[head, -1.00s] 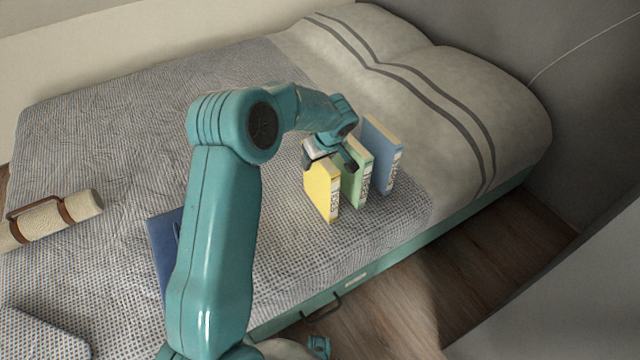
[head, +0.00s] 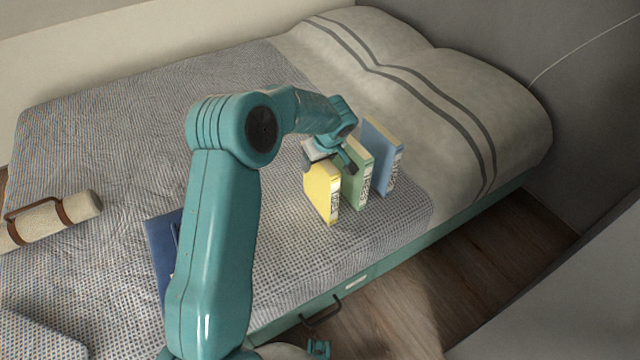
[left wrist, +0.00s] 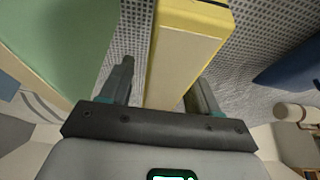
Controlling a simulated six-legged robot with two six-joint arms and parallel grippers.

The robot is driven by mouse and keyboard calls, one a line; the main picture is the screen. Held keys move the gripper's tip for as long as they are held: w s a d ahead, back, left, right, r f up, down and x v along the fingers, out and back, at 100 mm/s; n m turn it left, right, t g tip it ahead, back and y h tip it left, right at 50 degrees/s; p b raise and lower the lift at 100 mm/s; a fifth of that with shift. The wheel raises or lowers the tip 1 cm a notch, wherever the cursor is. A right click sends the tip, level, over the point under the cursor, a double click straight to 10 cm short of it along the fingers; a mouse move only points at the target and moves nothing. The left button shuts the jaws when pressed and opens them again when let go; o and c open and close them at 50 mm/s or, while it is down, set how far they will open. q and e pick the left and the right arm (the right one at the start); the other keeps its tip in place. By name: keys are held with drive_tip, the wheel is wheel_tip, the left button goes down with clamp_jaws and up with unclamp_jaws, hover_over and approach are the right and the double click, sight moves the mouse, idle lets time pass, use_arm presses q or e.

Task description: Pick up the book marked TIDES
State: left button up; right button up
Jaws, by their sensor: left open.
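Three books stand upright on the bed: a yellow book (head: 321,190), a green book (head: 357,177) and a blue book (head: 383,155). Their pale spine labels are too small to read, so I cannot tell which says TIDES. My left gripper (head: 330,158) is open over the top of the yellow book. In the left wrist view the yellow book (left wrist: 184,60) lies between the two open fingers, with a gap visible on the left side. The green book (left wrist: 65,45) is beside the left finger.
A dark blue book or folder (head: 160,245) lies on the bed, partly hidden by my arm. A cream roll with brown straps (head: 50,220) lies at the left. A pillow (head: 440,85) is behind the books. The bed's front edge has a drawer handle (head: 322,312).

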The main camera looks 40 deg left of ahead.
use_arm(q)
drive_tip(key=shift+f, duration=0.1)
idle(0.3)
clamp_jaws()
